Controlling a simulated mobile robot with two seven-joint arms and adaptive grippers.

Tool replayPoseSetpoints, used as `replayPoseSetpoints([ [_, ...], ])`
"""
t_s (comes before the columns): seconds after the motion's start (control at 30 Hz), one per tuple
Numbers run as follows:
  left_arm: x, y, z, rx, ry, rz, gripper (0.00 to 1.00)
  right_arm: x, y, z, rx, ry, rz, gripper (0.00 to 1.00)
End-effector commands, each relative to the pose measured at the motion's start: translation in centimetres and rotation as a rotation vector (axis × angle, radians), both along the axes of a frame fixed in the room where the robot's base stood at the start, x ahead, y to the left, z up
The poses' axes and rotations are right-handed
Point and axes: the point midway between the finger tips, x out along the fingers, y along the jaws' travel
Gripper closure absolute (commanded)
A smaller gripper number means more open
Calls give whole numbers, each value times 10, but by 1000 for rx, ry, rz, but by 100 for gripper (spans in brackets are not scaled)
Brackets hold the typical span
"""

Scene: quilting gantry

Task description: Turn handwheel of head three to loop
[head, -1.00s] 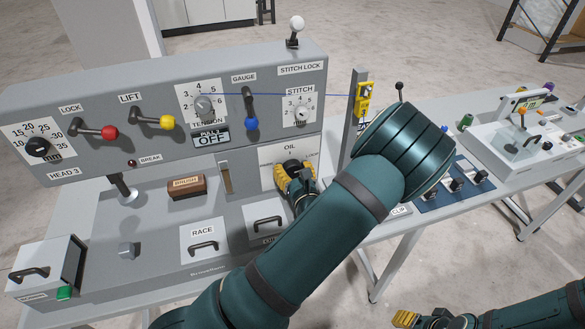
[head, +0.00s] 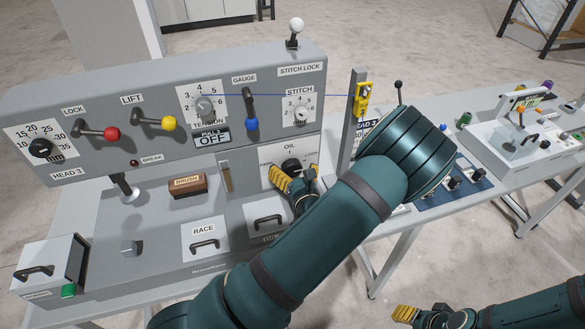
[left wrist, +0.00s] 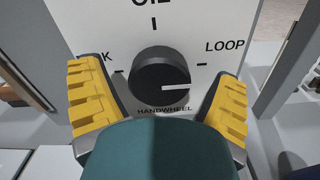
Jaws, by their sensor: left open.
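My right gripper (head: 416,314) is at the bottom right of the head view, far from the handwheel.
A brush block (head: 187,186) lies on the machine bed to the left. Lock and lift levers (head: 155,122) stick out of the head above. A second unit (head: 520,135) stands farther right.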

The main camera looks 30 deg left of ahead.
Motion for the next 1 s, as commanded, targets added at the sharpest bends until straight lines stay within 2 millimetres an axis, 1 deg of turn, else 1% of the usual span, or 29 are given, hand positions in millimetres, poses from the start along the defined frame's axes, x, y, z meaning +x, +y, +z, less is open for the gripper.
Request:
replayPoseSetpoints([
  [0.17,-17,-21,0,-1,2,-3,11,0,0,0,0,0,0,53],
  [0.4,-49,-59,0,-1,2,-5,11,0,0,0,0,0,0,53],
  [0.6,-68,-81,0,-2,1,-4,11,0,0,0,0,0,0,53],
  [0.8,-75,-88,0,0,1,-2,11,0,0,0,0,0,0,53],
  [1.0,-75,-88,0,0,1,-1,11,0,0,0,0,0,0,53],
])
